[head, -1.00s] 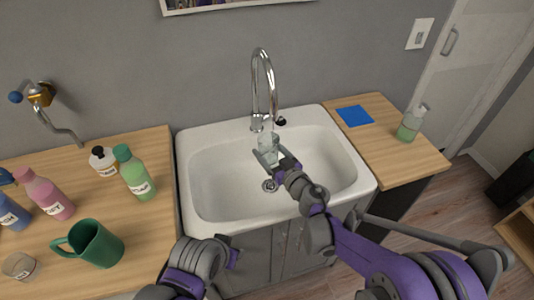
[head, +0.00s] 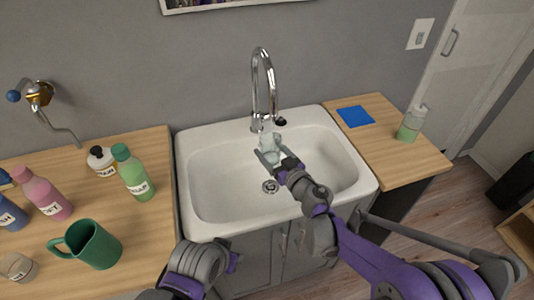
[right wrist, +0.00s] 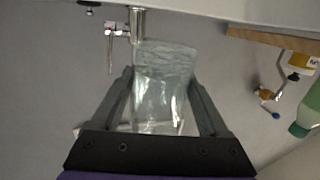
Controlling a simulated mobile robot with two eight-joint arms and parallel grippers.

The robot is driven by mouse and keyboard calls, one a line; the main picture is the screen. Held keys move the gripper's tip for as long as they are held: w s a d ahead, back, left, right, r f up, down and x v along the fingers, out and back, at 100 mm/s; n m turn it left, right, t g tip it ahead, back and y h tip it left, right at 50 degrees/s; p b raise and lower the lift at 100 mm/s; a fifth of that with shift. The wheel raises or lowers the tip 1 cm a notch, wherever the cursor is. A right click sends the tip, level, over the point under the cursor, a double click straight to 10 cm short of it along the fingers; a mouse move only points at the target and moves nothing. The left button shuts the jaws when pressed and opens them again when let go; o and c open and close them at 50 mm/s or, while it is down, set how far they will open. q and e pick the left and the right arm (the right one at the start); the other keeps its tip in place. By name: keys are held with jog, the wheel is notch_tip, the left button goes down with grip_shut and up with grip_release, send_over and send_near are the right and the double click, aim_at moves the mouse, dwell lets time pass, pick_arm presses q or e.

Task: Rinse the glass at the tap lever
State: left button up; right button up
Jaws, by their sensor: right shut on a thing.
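The clear glass (head: 271,142) is in my right gripper (head: 271,160), over the back of the white sink basin, just under and in front of the chrome tap (head: 264,85). In the right wrist view the glass (right wrist: 162,95) sits between both fingers of the gripper (right wrist: 165,108), which is shut on it. The tap (right wrist: 138,22) shows just beyond the glass, with a small chrome lever (right wrist: 116,30) at its side. I cannot tell whether glass and tap touch. No water stream is visible. My left arm shows at the bottom, but its gripper is out of view.
The white sink (head: 205,195) has a drain (head: 270,186). The left counter holds a green mug (head: 93,246), several bottles and a small jar (head: 18,267). The right counter has a blue cloth (head: 355,116) and soap bottle (head: 411,124). A brass wall fixture (head: 40,93) is at left.

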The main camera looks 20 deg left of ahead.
jog(key=shift+s, duration=0.1)
jog(key=s+d+b, duration=0.2)
jog(key=s, duration=0.5)
jog(key=shift+s, duration=0.25)
jog(key=shift+d+r, duration=0.1)
dwell(1.3)
jog(key=s+d+r+p, duration=0.1)
jog(key=s+r+p, duration=0.1)
jog(key=s+r, duration=0.2)
jog(key=shift+s+d, duration=0.15)
jog(key=shift+s, duration=0.25)
dwell(0.5)
